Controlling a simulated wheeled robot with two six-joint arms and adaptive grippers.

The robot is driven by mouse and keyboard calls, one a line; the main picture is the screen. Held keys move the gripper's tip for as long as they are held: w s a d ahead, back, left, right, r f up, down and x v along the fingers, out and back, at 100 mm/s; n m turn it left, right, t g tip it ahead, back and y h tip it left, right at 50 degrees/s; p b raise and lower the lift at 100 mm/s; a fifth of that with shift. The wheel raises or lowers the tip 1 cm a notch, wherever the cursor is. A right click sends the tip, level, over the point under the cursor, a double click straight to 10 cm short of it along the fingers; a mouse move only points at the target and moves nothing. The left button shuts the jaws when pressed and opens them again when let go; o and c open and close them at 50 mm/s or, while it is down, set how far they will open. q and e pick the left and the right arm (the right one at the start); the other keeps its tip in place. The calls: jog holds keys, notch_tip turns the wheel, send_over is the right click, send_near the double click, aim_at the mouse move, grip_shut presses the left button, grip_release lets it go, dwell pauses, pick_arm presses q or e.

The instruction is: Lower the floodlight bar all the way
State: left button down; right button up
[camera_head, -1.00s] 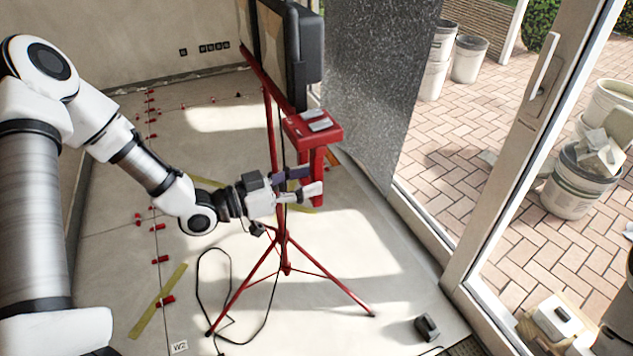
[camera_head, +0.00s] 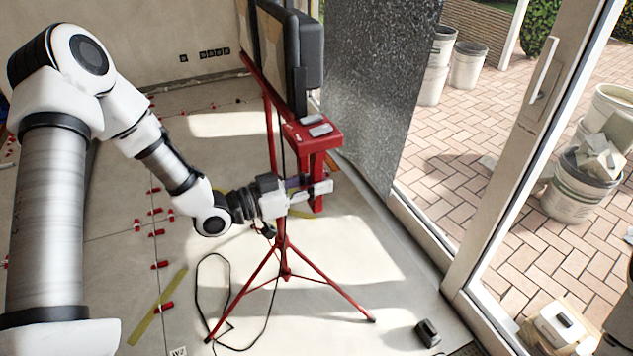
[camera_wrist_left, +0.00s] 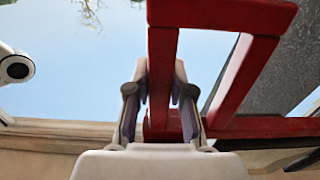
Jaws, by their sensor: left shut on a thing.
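The floodlight bar (camera_head: 262,85) is a red beam on top of a red tripod stand (camera_head: 286,262). Black floodlights (camera_head: 309,50) are mounted on it. A red box-shaped bracket (camera_head: 313,131) with a hanging red handle (camera_head: 318,199) sits at the bar's near end. My left gripper (camera_head: 314,188) is shut on the handle's upright. In the left wrist view the fingers (camera_wrist_left: 160,112) stand on both sides of the red upright (camera_wrist_left: 161,75), part of a red frame. The fingers hide part of the handle in the head view. My right gripper is not in view.
A black cable (camera_head: 232,300) lies looped on the tiled floor by the tripod's left leg. Red levelling wedges (camera_head: 160,265) and a yellow strip (camera_head: 160,303) lie to the left. A grey speckled panel (camera_head: 370,90) and a glass door frame (camera_head: 505,160) stand to the right.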

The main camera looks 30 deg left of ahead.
pick_arm(q)
notch_tip(320, 180, down, 21)
jog(key=b, duration=1.5)
jog(key=shift+f, duration=0.15)
jog(key=shift+s, duration=0.1)
jog(key=c, duration=1)
grip_release()
jog(key=shift+f, duration=0.1)
jog(key=shift+a, duration=0.1)
jog(key=v, duration=0.7)
